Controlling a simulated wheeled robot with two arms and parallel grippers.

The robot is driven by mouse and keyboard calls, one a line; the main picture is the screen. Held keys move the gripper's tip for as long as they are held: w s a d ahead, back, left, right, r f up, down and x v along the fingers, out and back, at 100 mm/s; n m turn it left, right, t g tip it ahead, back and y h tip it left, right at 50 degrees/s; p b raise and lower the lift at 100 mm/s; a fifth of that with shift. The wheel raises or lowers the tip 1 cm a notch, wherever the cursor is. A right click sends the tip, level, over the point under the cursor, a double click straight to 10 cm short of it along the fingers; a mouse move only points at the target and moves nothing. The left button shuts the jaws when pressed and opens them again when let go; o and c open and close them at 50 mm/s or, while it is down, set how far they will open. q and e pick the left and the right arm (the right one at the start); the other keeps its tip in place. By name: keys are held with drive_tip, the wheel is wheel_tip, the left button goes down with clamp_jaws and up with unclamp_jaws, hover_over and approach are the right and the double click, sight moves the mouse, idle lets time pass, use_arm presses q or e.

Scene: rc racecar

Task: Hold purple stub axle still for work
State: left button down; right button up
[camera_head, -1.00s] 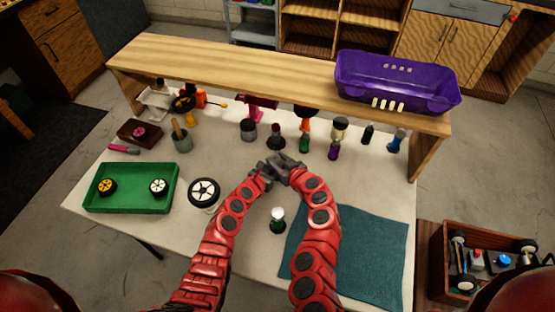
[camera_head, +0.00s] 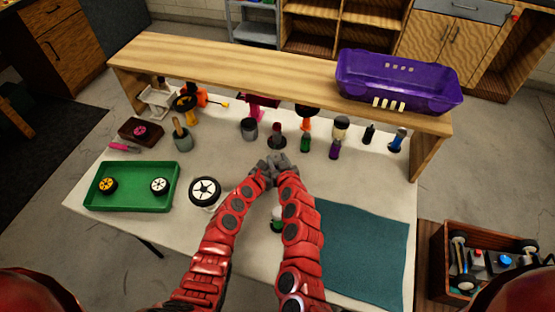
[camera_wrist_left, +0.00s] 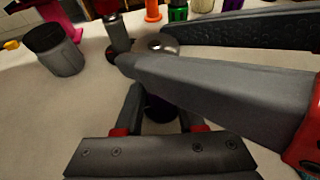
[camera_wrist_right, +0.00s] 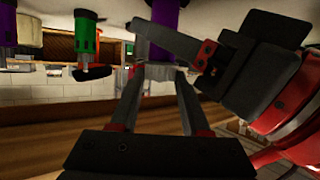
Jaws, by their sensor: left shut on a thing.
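My left gripper (camera_head: 265,168) and right gripper (camera_head: 279,163) meet above the middle of the table. The purple stub axle (camera_wrist_right: 163,22) shows in the right wrist view as an upright purple piece, with a grey end between my right fingertips. A grey finger of my left gripper lies across it there. My left gripper is shut on it. My right fingers stand apart around the grey end; contact is unclear. In the left wrist view my right gripper's grey finger (camera_wrist_left: 205,90) crosses in front, hiding most of the held piece. The head view hides the axle.
A wooden shelf (camera_head: 260,68) spans the back, with a purple tub (camera_head: 395,82) on it. Several bottles and a grey cup (camera_head: 249,130) stand below. A green tray (camera_head: 130,200) and a wheel (camera_head: 205,191) lie left; a teal mat (camera_head: 365,250) lies right.

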drive_tip(key=o, duration=0.4)
drive_tip(key=shift+r, duration=0.1)
drive_tip(key=shift+o, duration=0.2)
drive_tip(key=v, duration=1.2)
drive_tip(key=shift+d, duration=0.1)
